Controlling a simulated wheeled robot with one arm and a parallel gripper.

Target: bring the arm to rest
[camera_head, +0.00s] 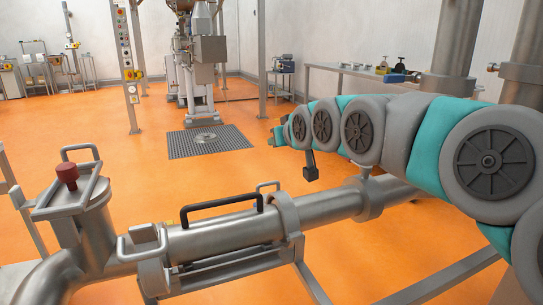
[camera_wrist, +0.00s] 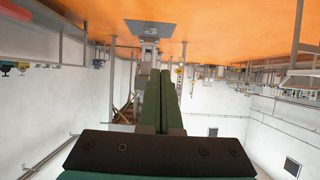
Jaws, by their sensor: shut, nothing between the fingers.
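My arm (camera_head: 362,132) reaches in from the right edge in the head view, roughly level above the steel pipe (camera_head: 330,207). Its far end points toward the middle of the room, and my gripper is hard to make out there behind the arm links. In the wrist view my gripper (camera_wrist: 161,76) shows its two long green fingers side by side, shut with nothing between them. The wrist view is upside down, with the orange floor at the top. The fingers touch nothing that I can see.
A black handle (camera_head: 222,207) stands on the pipe below and left of my arm. A valve with a red knob (camera_head: 67,174) is at the left. A side table (camera_head: 350,72) stands behind the arm. Open orange floor (camera_head: 80,120) lies beyond.

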